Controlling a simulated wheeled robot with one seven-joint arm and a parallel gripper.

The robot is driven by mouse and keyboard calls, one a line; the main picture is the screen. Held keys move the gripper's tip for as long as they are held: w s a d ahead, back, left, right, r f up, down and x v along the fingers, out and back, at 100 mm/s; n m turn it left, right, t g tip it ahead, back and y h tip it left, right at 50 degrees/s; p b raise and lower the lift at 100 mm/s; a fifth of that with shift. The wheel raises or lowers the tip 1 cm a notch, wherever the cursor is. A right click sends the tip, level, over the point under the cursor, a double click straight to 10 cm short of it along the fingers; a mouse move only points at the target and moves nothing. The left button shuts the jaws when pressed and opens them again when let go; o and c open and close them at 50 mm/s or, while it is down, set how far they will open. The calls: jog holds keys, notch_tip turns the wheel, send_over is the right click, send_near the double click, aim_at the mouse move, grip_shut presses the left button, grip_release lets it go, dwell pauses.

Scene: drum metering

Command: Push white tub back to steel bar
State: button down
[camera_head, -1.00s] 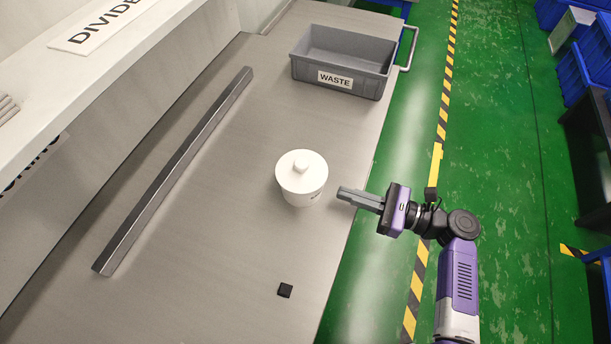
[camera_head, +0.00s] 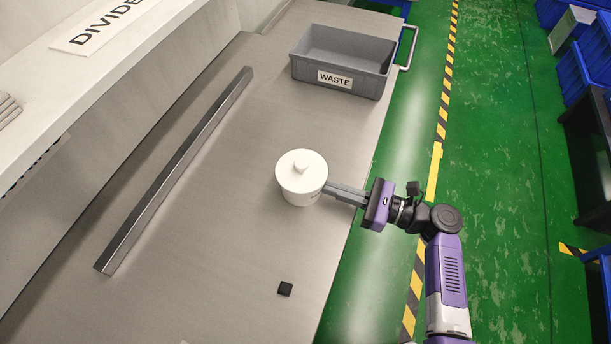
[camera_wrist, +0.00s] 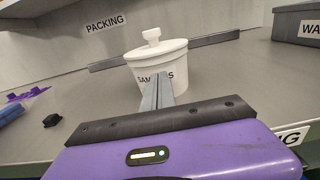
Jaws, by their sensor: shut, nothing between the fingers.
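The white tub (camera_head: 301,184) with a knobbed lid stands upright on the steel bench, near its front edge. It also shows in the wrist view (camera_wrist: 170,66), with dark lettering partly hidden by my fingers. The steel bar (camera_head: 178,165) lies along the bench behind the tub, with a wide bare gap between them. It shows behind the tub in the wrist view (camera_wrist: 215,41). My gripper (camera_head: 328,189) is shut and empty, its tips at the tub's front side. I cannot tell whether they touch it.
A grey bin marked WASTE (camera_head: 345,60) stands at the bench's far end. A small black block (camera_head: 285,289) lies on the bench nearer the camera. A raised shelf (camera_head: 60,70) runs behind the bar. The bench between tub and bar is clear.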

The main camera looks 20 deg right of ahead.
jog(key=shift+a, duration=0.15)
jog(key=shift+x, duration=0.95)
jog(key=p+v, duration=0.3)
jog(key=v, duration=0.7)
dwell(0.7)
